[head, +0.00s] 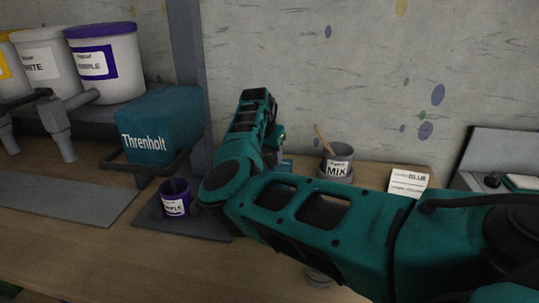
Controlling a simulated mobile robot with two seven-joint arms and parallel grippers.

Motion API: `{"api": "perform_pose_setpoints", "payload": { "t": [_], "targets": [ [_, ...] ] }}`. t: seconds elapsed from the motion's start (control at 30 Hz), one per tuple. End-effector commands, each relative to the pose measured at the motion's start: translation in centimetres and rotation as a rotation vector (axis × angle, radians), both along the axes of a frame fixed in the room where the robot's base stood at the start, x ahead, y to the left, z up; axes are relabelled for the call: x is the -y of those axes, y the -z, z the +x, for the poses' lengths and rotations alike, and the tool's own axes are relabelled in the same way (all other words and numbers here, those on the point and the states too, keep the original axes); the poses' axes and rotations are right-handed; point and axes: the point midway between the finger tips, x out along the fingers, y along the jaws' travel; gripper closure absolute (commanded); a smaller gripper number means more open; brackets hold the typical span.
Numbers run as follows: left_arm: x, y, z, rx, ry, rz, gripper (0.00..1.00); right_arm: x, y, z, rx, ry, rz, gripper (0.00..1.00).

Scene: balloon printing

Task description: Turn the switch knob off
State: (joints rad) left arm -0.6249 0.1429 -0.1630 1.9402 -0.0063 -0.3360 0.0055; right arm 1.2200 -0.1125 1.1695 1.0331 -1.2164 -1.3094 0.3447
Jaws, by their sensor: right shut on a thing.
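My right arm reaches in from the right across the middle of the head view. Its wrist bends up and away toward the wall, and my right gripper (279,134) is mostly hidden behind the wrist. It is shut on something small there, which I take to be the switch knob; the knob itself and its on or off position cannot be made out. My left gripper is not in view.
A teal Threnholt box (160,130) and a small purple-labelled cup (175,198) stand left of my arm. A grey MIX cup (337,163) with a stick stands behind it, near a BLUE card (408,183). Large paint buckets (104,65) stand at the upper left.

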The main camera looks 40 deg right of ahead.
Motion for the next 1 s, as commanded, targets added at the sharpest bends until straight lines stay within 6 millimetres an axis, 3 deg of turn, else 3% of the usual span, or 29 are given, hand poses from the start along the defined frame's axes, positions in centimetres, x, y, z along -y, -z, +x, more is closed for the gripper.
{"api": "perform_pose_setpoints", "payload": {
  "t": [0.37, 0.57, 1.0],
  "targets": [
    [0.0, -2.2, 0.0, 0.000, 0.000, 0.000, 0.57, 0.1, -0.3, -0.2, -0.004, -0.122, 0.000, 0.89],
    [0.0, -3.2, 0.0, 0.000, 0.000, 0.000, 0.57, 0.3, -0.2, -0.3, -0.004, -0.285, -0.002, 0.89],
    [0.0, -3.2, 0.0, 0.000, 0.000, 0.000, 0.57, 0.6, 0.1, -0.5, -0.004, -0.698, -0.002, 0.89]
  ]
}}
